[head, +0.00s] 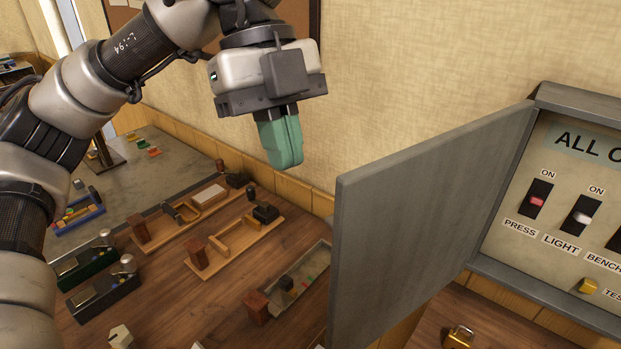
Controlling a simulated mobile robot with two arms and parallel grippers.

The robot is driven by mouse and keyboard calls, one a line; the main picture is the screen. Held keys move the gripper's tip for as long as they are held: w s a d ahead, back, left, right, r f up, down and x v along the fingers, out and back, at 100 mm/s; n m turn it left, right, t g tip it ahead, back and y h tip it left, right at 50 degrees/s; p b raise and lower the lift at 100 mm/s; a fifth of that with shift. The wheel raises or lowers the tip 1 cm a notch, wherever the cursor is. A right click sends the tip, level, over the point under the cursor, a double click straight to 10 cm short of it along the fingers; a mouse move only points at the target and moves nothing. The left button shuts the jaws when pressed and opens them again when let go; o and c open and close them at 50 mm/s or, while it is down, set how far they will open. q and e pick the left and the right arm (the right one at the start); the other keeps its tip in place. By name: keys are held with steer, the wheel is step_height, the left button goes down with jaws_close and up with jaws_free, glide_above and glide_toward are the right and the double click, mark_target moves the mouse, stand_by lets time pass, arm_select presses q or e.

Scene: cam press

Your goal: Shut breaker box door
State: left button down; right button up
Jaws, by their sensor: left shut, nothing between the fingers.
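The breaker box (554,206) is at the right of the head view, with its switch panel exposed. Its grey door (418,222) stands open, swung out to the left from the box's left edge. My left gripper (284,160) has green fingers, pointing down and shut with nothing between them. It is to the left of the door's free edge, near its upper part, and appears apart from it. My right gripper is not in view.
A wooden bench (190,290) below carries several wooden fixtures and small devices. A brass padlock (459,337) lies below the box. The beige wall (410,70) is behind. A corkboard (150,28) hangs at the upper left.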

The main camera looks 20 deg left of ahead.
arm_select(q)
steer(key=s+d, duration=0.1)
steer(key=d+f+p, duration=0.1)
steer(key=s+d+f, duration=0.1)
steer(key=d, duration=0.1)
steer(key=shift+s+f+p, duration=0.15)
steer(key=shift+s+p, duration=0.2)
steer(key=shift+p, duration=0.05)
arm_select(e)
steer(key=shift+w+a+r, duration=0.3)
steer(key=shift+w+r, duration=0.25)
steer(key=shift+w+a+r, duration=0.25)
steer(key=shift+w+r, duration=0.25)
arm_select(q)
steer(key=shift+d, duration=0.1)
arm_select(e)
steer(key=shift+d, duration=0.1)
